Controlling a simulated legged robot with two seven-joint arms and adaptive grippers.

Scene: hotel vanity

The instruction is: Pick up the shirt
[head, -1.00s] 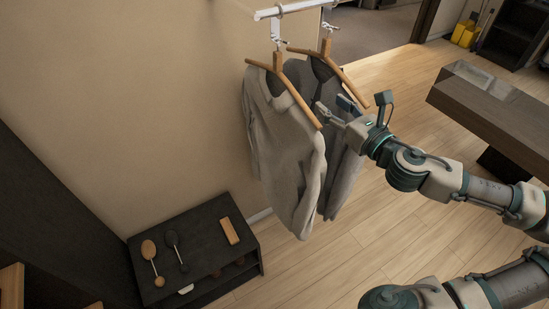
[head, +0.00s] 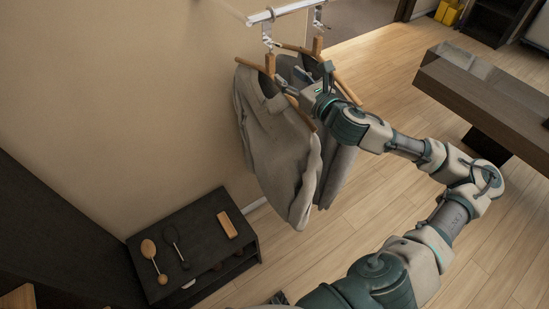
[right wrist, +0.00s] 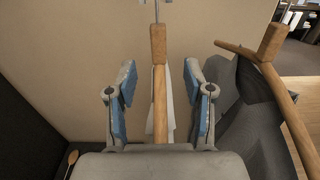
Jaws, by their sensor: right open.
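A light grey shirt (head: 275,155) hangs on a wooden hanger (head: 270,64) from the wall rail. A second, darker grey shirt (head: 338,180) hangs close behind it on another wooden hanger (head: 317,47). My right gripper (head: 287,84) is at the collar of the light shirt, between the two hangers in the head view. In the right wrist view, its blue-padded fingers (right wrist: 160,85) are open, one on each side of a wooden hanger (right wrist: 159,50), with gaps on both sides. The darker shirt (right wrist: 255,120) and its hanger lie to the right there. My left gripper is not visible.
A metal rail (head: 283,12) holds both hangers by clips. A low black shelf (head: 200,265) below carries a wooden brush, a dark brush and a wooden block. A dark table (head: 480,95) stands at the right. The wooden floor between is clear.

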